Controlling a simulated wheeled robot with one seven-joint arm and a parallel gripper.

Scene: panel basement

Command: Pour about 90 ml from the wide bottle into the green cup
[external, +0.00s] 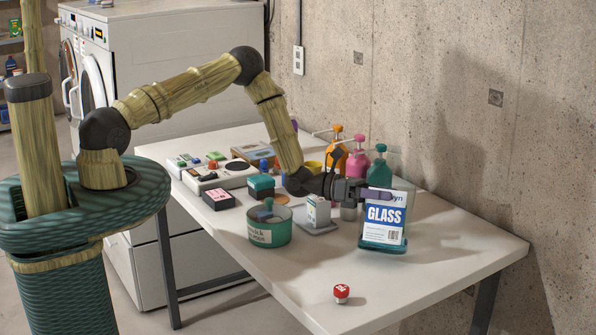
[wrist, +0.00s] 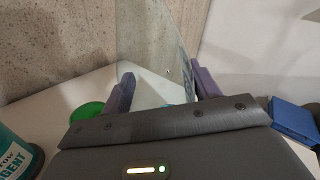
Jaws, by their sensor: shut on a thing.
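The wide bottle (external: 384,222), clear with a "GLASS" label and teal liquid low inside, is near the table's right end. My gripper (external: 376,195) is shut on its upper part; the bottle looks near upright, and I cannot tell if its base touches the table. In the wrist view its clear wall (wrist: 155,50) stands between the fingers of my gripper (wrist: 160,90). A bright green round thing (wrist: 87,112), perhaps the green cup, is left of the fingers in the wrist view. I cannot pick it out in the external view, where the bottle and gripper may hide it.
A green labelled tub (external: 270,235) stands on the table (external: 430,290) left of the bottle. A small red-topped item (external: 342,293) is near the front edge. Orange (external: 357,165) and teal (external: 378,172) bottles stand behind my gripper. A concrete wall (external: 450,90) borders the back.

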